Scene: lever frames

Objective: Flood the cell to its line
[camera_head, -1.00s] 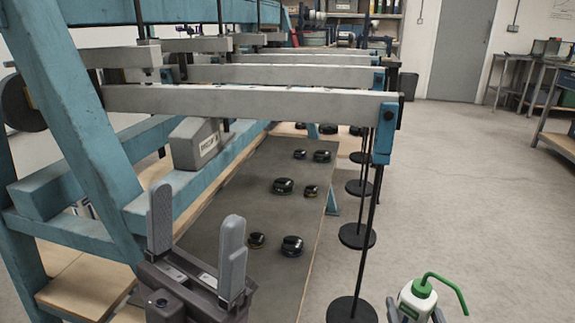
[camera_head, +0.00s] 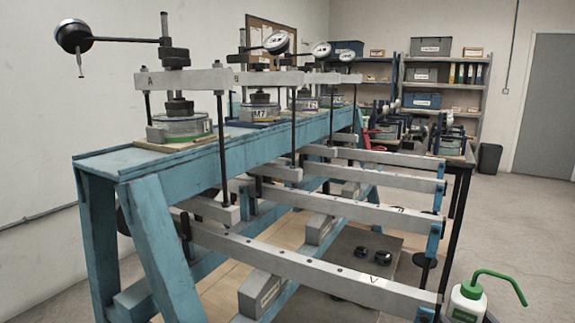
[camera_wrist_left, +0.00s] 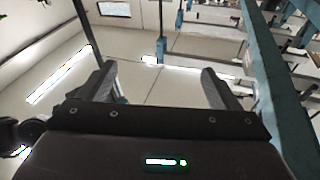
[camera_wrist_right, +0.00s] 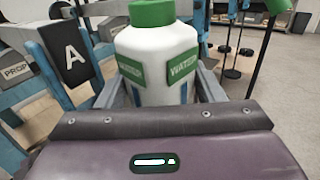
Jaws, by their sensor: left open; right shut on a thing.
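A white water bottle (camera_head: 466,303) with a green cap and bent green spout shows at the lower right of the head view. It also fills the middle of the right wrist view (camera_wrist_right: 155,62), with a green "WATER" label. My right gripper (camera_wrist_right: 158,88) is shut around its sides and holds it upright. Several round cells stand along the blue frame's top: the nearest cell (camera_head: 182,127) is under the beam marked A, and one marked M7 (camera_head: 260,109) is behind it. Their water levels and lines are too small to tell. My left gripper (camera_wrist_left: 158,76) is open and empty in the left wrist view, outside the head view.
The blue frame (camera_head: 215,150) spans the head view's middle. Long grey lever beams (camera_head: 300,268) jut toward the right, with hanging rods at their ends. A dial gauge (camera_head: 73,36) sticks out at upper left. Black weights (camera_head: 370,254) lie on a low mat.

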